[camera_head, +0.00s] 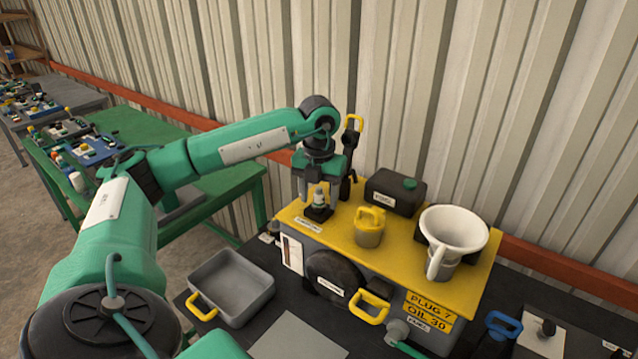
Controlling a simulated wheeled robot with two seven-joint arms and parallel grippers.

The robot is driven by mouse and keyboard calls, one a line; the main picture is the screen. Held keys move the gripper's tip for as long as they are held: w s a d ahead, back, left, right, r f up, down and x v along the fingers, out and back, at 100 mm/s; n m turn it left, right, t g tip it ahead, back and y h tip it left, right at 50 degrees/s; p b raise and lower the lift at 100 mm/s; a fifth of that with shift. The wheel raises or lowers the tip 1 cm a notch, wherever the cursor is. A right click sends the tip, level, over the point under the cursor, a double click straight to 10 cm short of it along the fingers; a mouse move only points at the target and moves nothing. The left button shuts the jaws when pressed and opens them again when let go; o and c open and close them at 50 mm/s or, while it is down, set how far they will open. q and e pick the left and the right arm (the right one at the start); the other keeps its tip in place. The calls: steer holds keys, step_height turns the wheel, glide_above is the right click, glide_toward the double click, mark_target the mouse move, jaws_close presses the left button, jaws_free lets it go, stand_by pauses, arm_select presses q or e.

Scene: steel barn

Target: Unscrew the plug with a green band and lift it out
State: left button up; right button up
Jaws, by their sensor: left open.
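A small pale plug (319,197) stands upright in a black square base on the yellow top (400,238) of the machine. A greenish band seems to show on it, but it is too small to be sure. My left gripper (320,193) points straight down over the plug with its fingers apart, one on each side of it. I cannot tell whether the fingers touch it. A yellow plug or cap with a handle (369,228) stands to the right on the same top. My right gripper is out of view.
A white funnel (453,230) and a black box with a green cap (395,191) stand on the machine. A grey tray with a yellow handle (232,287) sits in front on the dark bench. A yellow-handled tool (352,135) rises behind the gripper.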

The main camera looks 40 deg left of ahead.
arm_select(q)
step_height(320, 180, up, 8)
steer(key=shift+f+b, duration=0.2)
steer(key=shift+b, duration=1.05)
steer(key=shift+r+p, duration=0.95)
steer(key=shift+r, duration=2.05)
